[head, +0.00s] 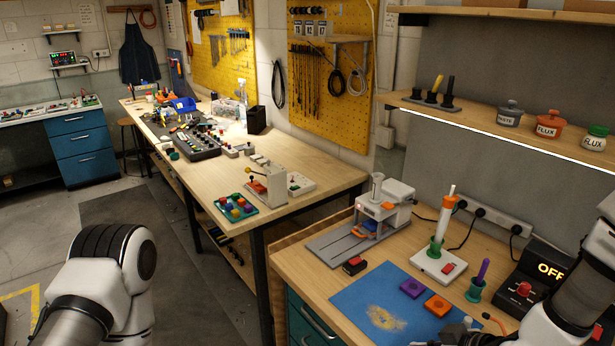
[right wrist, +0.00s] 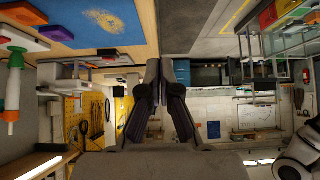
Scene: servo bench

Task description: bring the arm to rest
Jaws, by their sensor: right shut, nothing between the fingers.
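My right gripper (right wrist: 161,76) shows in the right wrist view with its dark fingers together and nothing between them. It is in the air, with the blue mat (right wrist: 95,22) of the bench to its upper left in that view. In the head view my right arm (head: 570,310) comes in at the lower right, over the bench's right end. My left arm (head: 110,275) is bent at the lower left, and its gripper is out of view.
The near bench holds a blue mat (head: 385,312), purple block (head: 412,288), orange block (head: 437,305), white-and-orange iron (head: 442,225) in a stand, and a black station (head: 535,285) reading OFF. A shelf (head: 510,130) with jars hangs above.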

